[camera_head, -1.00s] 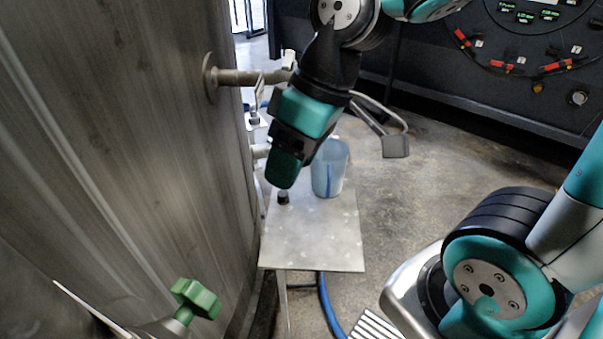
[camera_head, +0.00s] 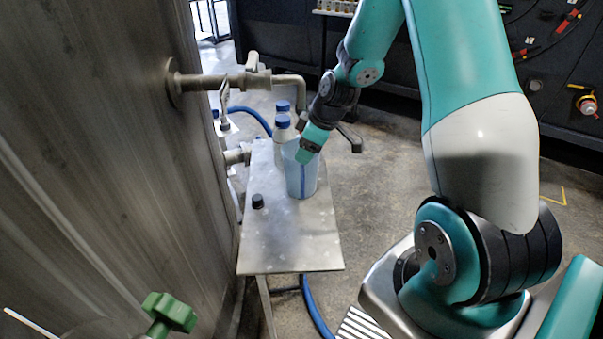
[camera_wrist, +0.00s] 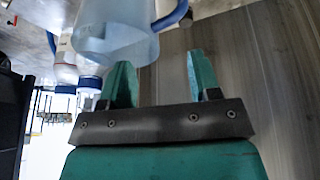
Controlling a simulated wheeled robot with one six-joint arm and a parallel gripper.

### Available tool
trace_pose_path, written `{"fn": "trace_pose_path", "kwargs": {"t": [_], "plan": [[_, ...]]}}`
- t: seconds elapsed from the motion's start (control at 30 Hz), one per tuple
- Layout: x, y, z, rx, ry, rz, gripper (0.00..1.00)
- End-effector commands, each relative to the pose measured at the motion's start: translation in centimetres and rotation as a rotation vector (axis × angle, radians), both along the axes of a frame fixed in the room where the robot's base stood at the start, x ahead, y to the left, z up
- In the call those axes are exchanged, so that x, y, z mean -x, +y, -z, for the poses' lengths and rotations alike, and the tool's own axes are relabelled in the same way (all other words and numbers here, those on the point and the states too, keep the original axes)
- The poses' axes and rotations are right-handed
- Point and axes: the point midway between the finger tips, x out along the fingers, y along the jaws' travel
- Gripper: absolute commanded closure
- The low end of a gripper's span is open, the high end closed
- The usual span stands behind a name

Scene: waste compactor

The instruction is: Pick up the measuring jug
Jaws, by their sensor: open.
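The measuring jug (camera_head: 305,183) is a translucent pale blue vessel standing upright on a small metal table (camera_head: 290,250). My gripper (camera_head: 305,153) is at its top, near the rim, with my arm reaching in from the upper right. In the wrist view, the jug (camera_wrist: 112,30) shows at the top with its blue handle (camera_wrist: 174,16). The two green fingers of my gripper (camera_wrist: 158,62) are apart with nothing held between them. The left finger overlaps the jug's edge in that view; I cannot tell whether it touches.
White bottles with blue caps (camera_head: 282,122) stand close behind the jug. A small black cap (camera_head: 257,201) is on the table. A pipe with a valve (camera_head: 230,82) juts from the metal wall (camera_head: 110,150). The table's front part is clear.

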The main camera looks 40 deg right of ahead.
Motion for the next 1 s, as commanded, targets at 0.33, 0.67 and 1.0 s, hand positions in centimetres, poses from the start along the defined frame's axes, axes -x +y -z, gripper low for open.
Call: {"fn": "trace_pose_path", "kwargs": {"t": [0.33, 0.67, 1.0], "plan": [[-1.2, 0.7, 2.9, -0.001, 0.001, -0.001, 0.43], [-3.0, 1.4, 6.7, -0.001, 0.001, 0.000, 0.43], [-3.0, 1.5, 6.9, -0.001, -0.001, 0.000, 0.64]]}}
